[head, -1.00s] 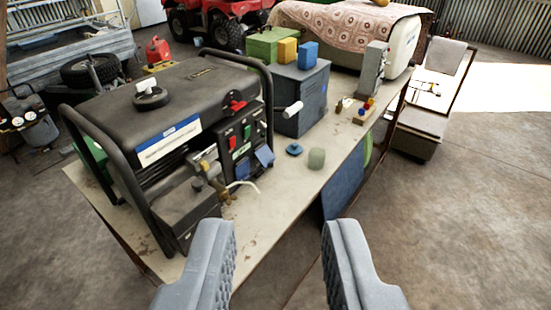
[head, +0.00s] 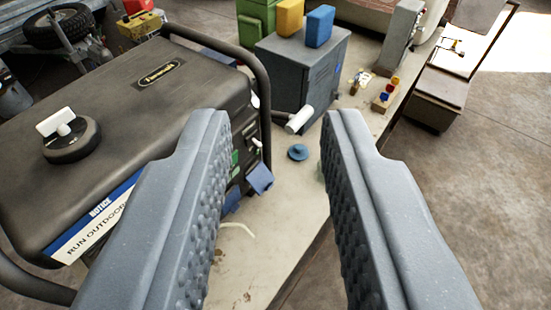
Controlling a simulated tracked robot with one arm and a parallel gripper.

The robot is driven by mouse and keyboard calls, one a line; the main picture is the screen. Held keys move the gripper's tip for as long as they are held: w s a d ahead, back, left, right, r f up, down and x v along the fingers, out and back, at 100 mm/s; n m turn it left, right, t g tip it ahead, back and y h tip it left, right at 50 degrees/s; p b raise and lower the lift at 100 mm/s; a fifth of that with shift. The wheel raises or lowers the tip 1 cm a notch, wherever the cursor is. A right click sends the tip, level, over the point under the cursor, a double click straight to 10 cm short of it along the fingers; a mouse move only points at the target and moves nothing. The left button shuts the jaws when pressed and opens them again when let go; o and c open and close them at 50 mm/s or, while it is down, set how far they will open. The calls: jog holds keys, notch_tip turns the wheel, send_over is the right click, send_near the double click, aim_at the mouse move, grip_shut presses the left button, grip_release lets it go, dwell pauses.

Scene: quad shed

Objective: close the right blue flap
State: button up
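The generator (head: 140,110) stands on the bench at left, with its control panel on its right side. The right blue flap (head: 260,179) sticks out from the lower part of this panel, standing open. The left blue flap (head: 231,203) is beside it, partly hidden behind my left finger. My gripper (head: 277,130) is open and empty. Its fingers reach forward over the bench, and the right flap shows in the gap between them, nearer the left finger. I cannot tell how far beyond the fingertips the flap is. Most of the panel is hidden by the left finger.
The generator's black tube frame (head: 255,70) runs just above the panel. A grey metal box (head: 302,80) with a white handle stands behind. A blue knob-like piece (head: 297,152) lies on the bench (head: 290,215). A pale green object is mostly hidden by my right finger.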

jog(key=shift+w+d, duration=0.1)
jog(key=shift+w, duration=0.25)
jog(key=w+d+f+m+g+y+p, duration=0.3)
jog(key=w+f+g, duration=0.2)
jog(key=w+f, duration=0.9)
jog(key=m+g+y, duration=0.4)
jog(key=g, duration=0.1)
send_near(262, 178)
notch_tip(262, 178, down, 6)
jog(key=w+a, duration=0.1)
jog(key=a, duration=0.1)
jog(key=shift+w+f, duration=0.2)
jog(key=shift+w, duration=0.1)
grip_shut()
